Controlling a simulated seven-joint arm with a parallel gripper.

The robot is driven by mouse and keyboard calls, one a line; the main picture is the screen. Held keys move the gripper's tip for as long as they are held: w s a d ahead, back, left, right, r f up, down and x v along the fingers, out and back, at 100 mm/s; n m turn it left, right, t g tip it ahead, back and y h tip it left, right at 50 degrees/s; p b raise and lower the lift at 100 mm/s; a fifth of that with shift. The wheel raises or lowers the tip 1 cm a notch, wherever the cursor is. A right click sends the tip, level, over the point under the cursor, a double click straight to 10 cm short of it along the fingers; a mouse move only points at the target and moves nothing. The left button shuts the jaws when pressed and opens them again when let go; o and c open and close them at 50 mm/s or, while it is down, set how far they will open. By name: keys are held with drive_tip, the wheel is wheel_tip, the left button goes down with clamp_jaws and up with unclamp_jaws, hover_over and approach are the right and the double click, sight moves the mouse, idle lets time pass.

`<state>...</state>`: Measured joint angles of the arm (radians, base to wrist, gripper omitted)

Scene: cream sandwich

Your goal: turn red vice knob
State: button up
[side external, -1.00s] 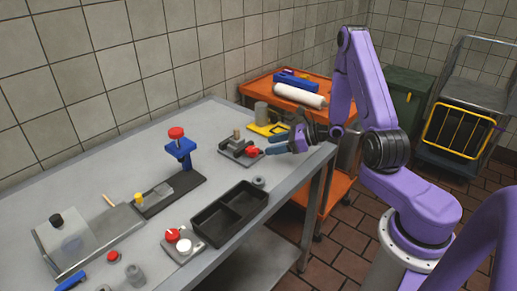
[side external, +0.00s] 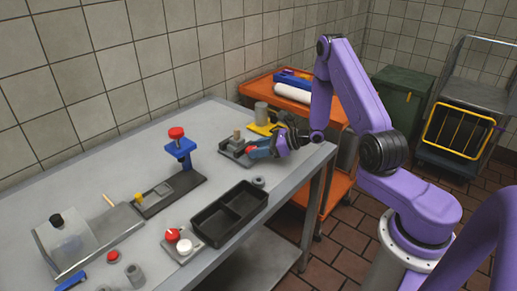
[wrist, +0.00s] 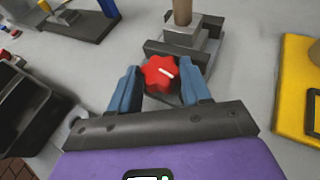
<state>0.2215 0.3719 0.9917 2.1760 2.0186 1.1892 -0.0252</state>
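The red vice knob (wrist: 160,73) is star-shaped with a white mark on its face. It sits at the near end of the grey vice (wrist: 182,45), which holds a brown upright peg (wrist: 183,12). In the side view the vice (side external: 237,150) stands toward the right end of the table, with the knob (side external: 251,150) facing my gripper. My gripper (wrist: 160,85) has its two blue fingers apart, one on each side of the knob, with gaps visible between finger and knob. In the side view my gripper (side external: 260,148) is level with the knob and hides part of it.
A black two-compartment tray (side external: 230,213) lies left of my gripper. A yellow-based object (side external: 264,129) stands behind the vice, and shows at right in the wrist view (wrist: 297,90). A blue-and-red press (side external: 180,152) stands farther left.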

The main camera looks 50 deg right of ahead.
drive_tip(key=shift+a+m+t+h, duration=0.25)
drive_tip(key=shift+m+t+h, duration=0.15)
drive_tip(key=shift+m+h, duration=0.1)
drive_tip(key=shift+s+m+t+h, duration=0.1)
drive_tip(key=shift+m+t+h, duration=0.4)
drive_tip(key=shift+m+h, duration=0.65)
drive_tip(key=o, duration=0.8)
drive_tip(key=shift+s, duration=0.1)
drive_tip(key=shift+v, duration=8.65)
drive_tip(key=shift+a+r, duration=0.1)
drive_tip(key=shift+r, duration=0.1)
